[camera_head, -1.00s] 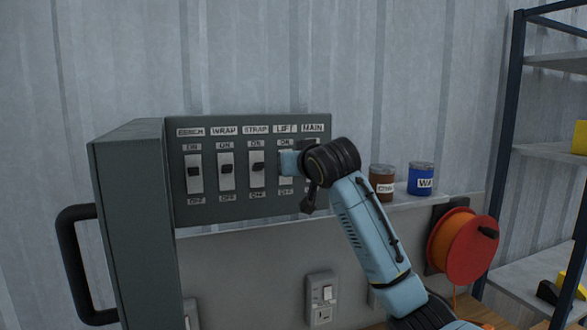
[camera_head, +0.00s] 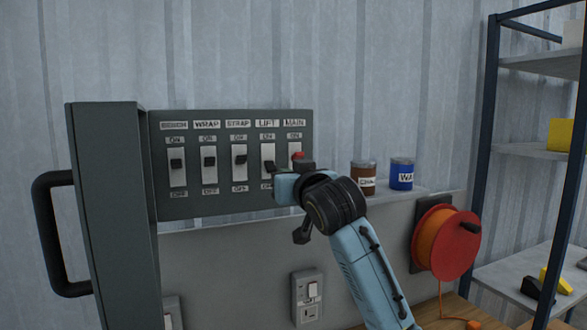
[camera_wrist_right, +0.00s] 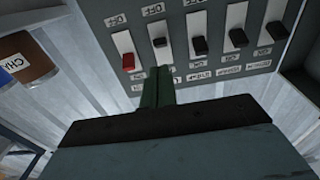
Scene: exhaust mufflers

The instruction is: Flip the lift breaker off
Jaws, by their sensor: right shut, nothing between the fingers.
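The lift breaker (camera_head: 268,167) is the fourth switch on the grey panel, under the LIFT label, partly hidden by my right gripper (camera_head: 279,174). Its black lever sits lower, nearer the OFF label, than the levers to its left. The right wrist view shows the panel upside down. There the lift lever (camera_wrist_right: 159,43) is also offset towards OFF compared with its neighbours. My right gripper (camera_wrist_right: 158,72) is shut and empty, its tips close to the ON end of the lift switch. Whether they touch the panel cannot be told. My left gripper is out of view.
The red main lever (camera_head: 298,156) is close to the right of lift, and the strap lever (camera_head: 239,160) close to the left. An open cabinet door (camera_head: 112,200) stands at left. Brown (camera_head: 363,173) and blue (camera_head: 401,173) cans stand on a ledge at right.

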